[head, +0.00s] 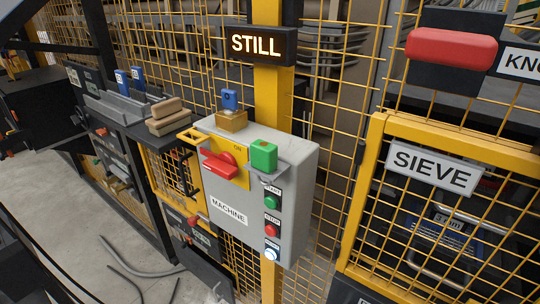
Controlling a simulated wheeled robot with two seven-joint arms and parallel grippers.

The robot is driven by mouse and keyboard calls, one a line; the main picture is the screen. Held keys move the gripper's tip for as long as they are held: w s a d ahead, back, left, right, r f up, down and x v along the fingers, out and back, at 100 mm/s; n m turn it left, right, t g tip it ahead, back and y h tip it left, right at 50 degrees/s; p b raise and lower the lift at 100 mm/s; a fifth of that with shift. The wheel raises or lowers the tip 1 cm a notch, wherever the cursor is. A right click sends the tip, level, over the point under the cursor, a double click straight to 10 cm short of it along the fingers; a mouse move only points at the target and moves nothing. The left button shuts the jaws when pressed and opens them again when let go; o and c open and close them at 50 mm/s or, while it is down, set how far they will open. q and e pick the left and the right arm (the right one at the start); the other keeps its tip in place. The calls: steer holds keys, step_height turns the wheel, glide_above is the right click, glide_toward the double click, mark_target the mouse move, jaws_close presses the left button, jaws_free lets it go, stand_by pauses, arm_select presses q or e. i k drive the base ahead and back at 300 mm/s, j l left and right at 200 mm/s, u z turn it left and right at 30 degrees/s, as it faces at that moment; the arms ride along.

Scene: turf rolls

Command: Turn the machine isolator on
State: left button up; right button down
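The machine isolator is a red handle (219,165) on a yellow plate (241,180), on the front of a grey box (290,170) labelled MACHINE. The word ON shows at the plate's upper right. The handle appears to lie across the plate, not pointing up at ON. Its exact angle is hard to tell. A brass-coloured block (231,121) with a blue tag (230,99) sits on top of the box. A green block (264,156) rests on a small grey bracket at the box's right front. Neither of my grippers is in view.
Green, red and lit white buttons (271,254) run down the box. A lit STILL sign (257,44) hangs above. Yellow mesh fencing stands behind, with a SIEVE gate (433,168) and a red handle (451,46) at right. A shelf with wooden blocks (168,115) is at left.

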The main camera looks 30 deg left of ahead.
mark_target(224, 164)
steer(key=u, duration=1.4)
